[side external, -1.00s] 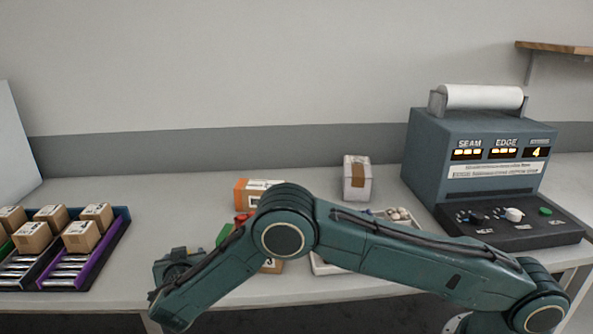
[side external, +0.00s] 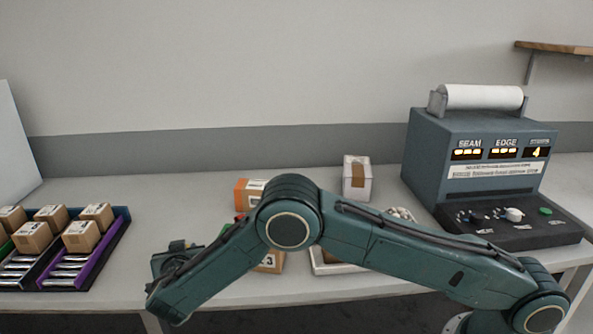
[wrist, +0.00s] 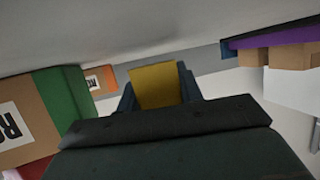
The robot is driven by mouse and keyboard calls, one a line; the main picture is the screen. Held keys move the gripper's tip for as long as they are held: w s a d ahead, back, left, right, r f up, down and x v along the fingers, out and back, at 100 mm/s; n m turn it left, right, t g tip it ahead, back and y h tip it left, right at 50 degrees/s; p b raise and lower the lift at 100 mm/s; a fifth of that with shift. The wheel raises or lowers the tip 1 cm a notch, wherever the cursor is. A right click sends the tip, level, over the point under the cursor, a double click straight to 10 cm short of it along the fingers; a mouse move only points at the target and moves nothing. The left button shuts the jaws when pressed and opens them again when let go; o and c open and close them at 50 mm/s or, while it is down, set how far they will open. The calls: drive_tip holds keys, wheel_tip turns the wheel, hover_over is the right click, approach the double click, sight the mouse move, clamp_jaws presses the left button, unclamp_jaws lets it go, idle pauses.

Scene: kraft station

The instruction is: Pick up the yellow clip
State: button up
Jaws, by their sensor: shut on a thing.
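The yellow clip (wrist: 155,86) shows in the wrist view as a flat yellow piece between the two dark fingers of my gripper (wrist: 158,88). The gripper is shut on it. In the side view my gripper is at the lower left end of the arm, near the table's front edge, mostly hidden behind my own wrist. I cannot tell from these views how high the clip is above the table.
A tray of small cartons with purple edging (side external: 98,259) stands at the left. An orange-marked box (side external: 243,192) and a white box (side external: 357,180) stand behind my arm. A grey machine (side external: 470,165) is at the right. A carton with a green band (wrist: 65,98) is close at left in the wrist view.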

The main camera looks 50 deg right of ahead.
wheel_tip(320, 180, up, 18)
drive_tip(key=shift+r, duration=0.15)
idle(0.3)
drive_tip(key=shift+d, duration=0.1)
idle(0.5)
